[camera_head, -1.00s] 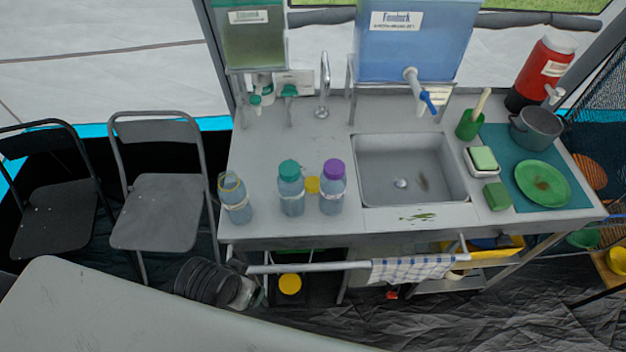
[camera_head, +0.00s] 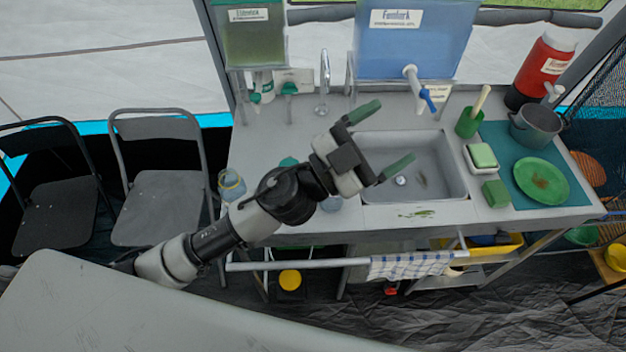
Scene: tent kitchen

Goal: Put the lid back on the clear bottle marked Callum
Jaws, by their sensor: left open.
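My left gripper (camera_head: 381,140) is open and empty, with green fingertips spread above the left side of the sink. Its arm comes in from the left and crosses in front of the bottles. A clear bottle (camera_head: 231,187) with a yellowish rim and no visible cap stands at the counter's left end, partly behind the arm. A teal-capped bottle (camera_head: 288,162) shows only its cap top. Another bottle (camera_head: 331,203) shows only a bit of its body below the gripper. The small yellow lid between these two is hidden now. No name on any bottle is readable. My right gripper is not in view.
A blue water tank (camera_head: 415,40) overhangs the back. Sponges (camera_head: 483,156), a green plate (camera_head: 542,183) and a pot (camera_head: 537,125) fill the right. A grey table (camera_head: 110,310) is in front.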

